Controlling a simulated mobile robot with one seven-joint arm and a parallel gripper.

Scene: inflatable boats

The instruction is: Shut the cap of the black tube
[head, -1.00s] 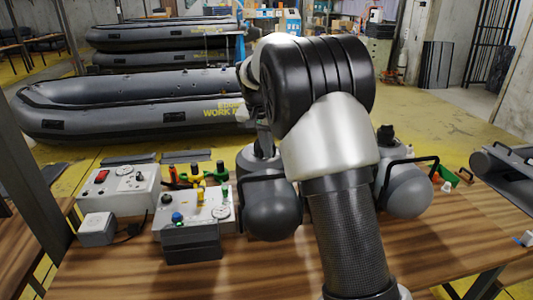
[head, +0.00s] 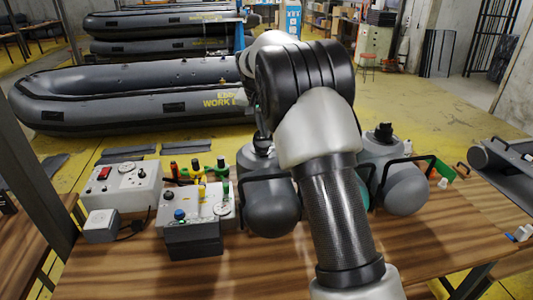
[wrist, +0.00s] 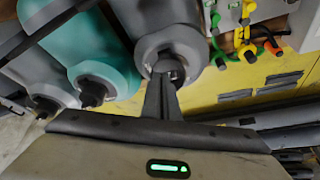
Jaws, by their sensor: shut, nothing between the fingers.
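A teal tube (head: 361,190) is mostly hidden behind my arm. In the wrist view the nearest dark grey tube (wrist: 168,38) is top centre, with the teal tube (wrist: 105,55) to its left. My gripper (wrist: 165,72) is shut and empty, its tips overlapping the dark cap (wrist: 175,74) in this picture; contact is unclear. I cannot tell whether the cap is open or which tube counts as black.
A green bracket (head: 440,165) is at the right. Inflatable boats (head: 130,95) lie behind on the yellow floor.

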